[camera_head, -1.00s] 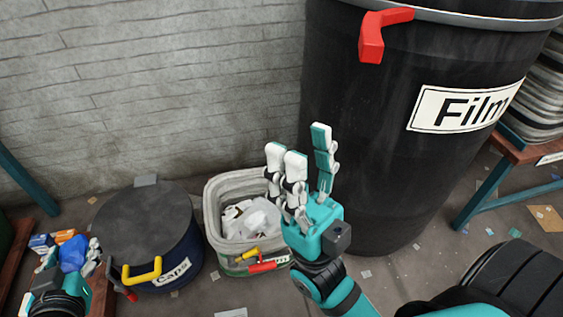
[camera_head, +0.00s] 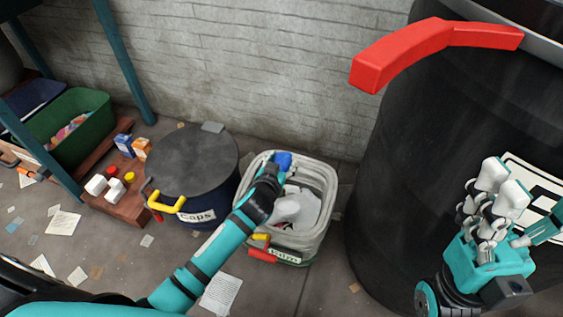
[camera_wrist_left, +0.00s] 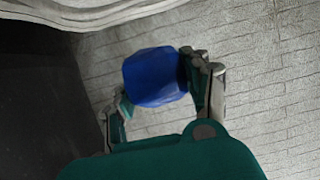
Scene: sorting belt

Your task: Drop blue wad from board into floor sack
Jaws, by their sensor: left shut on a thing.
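The blue wad (camera_head: 284,161) is a small faceted lump, also large in the left wrist view (camera_wrist_left: 155,77). My left gripper (camera_head: 274,169) is shut on it, with a finger on each side in the wrist view. In the head view it appears over the back part of the pale grey floor sack (camera_head: 326,200), which holds whitish scraps. The exact height above the sack is unclear. The wooden board (camera_head: 130,209) at left bears small boxes and red, yellow and white bits. My right gripper (camera_head: 520,205) is open and empty before the black barrel at right.
A dark-lidded Caps drum (camera_head: 185,160) with a yellow handle stands left of the sack. A big black barrel (camera_head: 400,170) with a red handle (camera_head: 425,50) stands at right. A green crate (camera_head: 90,135) is far left. Paper scraps litter the floor.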

